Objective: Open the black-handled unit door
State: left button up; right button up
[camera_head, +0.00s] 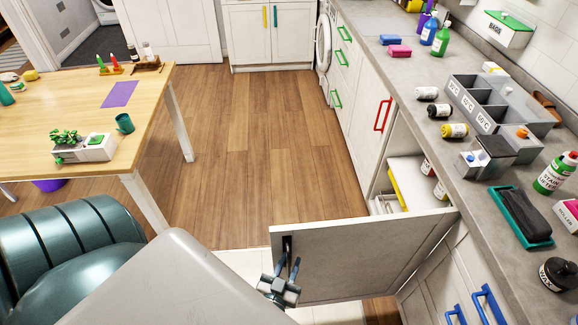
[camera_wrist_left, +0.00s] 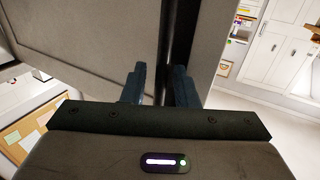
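The unit door (camera_head: 365,260) is a pale grey panel standing swung out wide from the right-hand counter, with its cabinet open behind it. Its black handle (camera_head: 287,244) is at the door's free edge, on the left. My left gripper (camera_head: 289,262) is at the handle, its two blue-grey fingers apart. In the left wrist view, the dark handle bar (camera_wrist_left: 176,40) runs between the fingers of my left gripper (camera_wrist_left: 160,85), with a gap showing on the left finger's side. The door panel (camera_wrist_left: 95,35) fills the upper left there. My right gripper is not in view.
The open cabinet holds a white shelf (camera_head: 405,172) with a yellow edge and bottles. The counter (camera_head: 385,75) carries bottles and a grey divided caddy (camera_head: 500,100). The middle floor (camera_head: 240,150) is clear.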

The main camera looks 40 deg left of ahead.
pick_arm(q)
jog(key=shift+s+d+f, duration=0.1)
jog(key=shift+s+f, duration=0.05)
jog(key=shift+s, duration=0.35)
jog(key=b+v, duration=0.3)
jog(key=v, duration=0.7)
jog(key=shift+w, duration=0.15)
